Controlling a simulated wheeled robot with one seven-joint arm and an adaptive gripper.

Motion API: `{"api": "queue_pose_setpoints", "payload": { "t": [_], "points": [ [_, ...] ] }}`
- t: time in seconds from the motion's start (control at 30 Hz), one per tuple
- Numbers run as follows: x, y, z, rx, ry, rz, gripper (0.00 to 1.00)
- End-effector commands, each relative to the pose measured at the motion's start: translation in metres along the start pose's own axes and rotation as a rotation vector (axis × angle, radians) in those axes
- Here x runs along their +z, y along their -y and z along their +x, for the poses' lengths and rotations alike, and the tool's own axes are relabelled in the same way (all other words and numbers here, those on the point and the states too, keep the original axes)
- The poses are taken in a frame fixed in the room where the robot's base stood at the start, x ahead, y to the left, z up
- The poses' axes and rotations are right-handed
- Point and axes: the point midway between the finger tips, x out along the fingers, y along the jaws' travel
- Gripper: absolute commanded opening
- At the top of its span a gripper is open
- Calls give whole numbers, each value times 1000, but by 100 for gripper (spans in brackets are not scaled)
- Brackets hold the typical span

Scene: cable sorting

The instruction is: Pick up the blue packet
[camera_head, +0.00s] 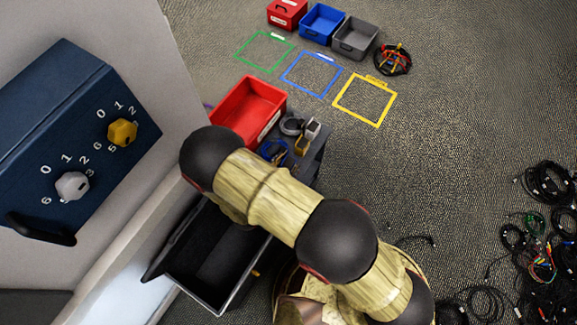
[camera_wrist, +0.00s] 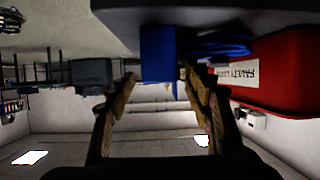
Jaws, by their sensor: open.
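A blue block-shaped packet (camera_wrist: 158,53) shows in the wrist view, which looks upside down. It rests on a dark surface, with a coiled blue cable (camera_wrist: 222,46) beside it. My gripper (camera_wrist: 163,80) is open, one finger on each side of the packet's line in the picture; I cannot tell the gap to it. In the head view, my arm hides my gripper. Something blue (camera_head: 272,152) lies on the dark table there, partly behind my arm; I cannot tell packet from cable.
A red bin (camera_head: 242,108) stands beside the small items on the dark table (camera_head: 316,158); its labelled side (camera_wrist: 285,75) is close on the right in the wrist view. A black open container (camera_head: 172,268) is below my arm. Cables (camera_head: 545,185) litter the floor at right.

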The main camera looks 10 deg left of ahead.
Motion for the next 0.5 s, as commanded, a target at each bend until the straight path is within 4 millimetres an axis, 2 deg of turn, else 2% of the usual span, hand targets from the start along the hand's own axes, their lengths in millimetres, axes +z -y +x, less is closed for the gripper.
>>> {"api": "queue_pose_setpoints", "payload": {
  "t": [0.07,0.5],
  "points": [
    [0,0,0,0,0,0,51],
    [0,0,0,-1,0,0,26]
  ]
}}
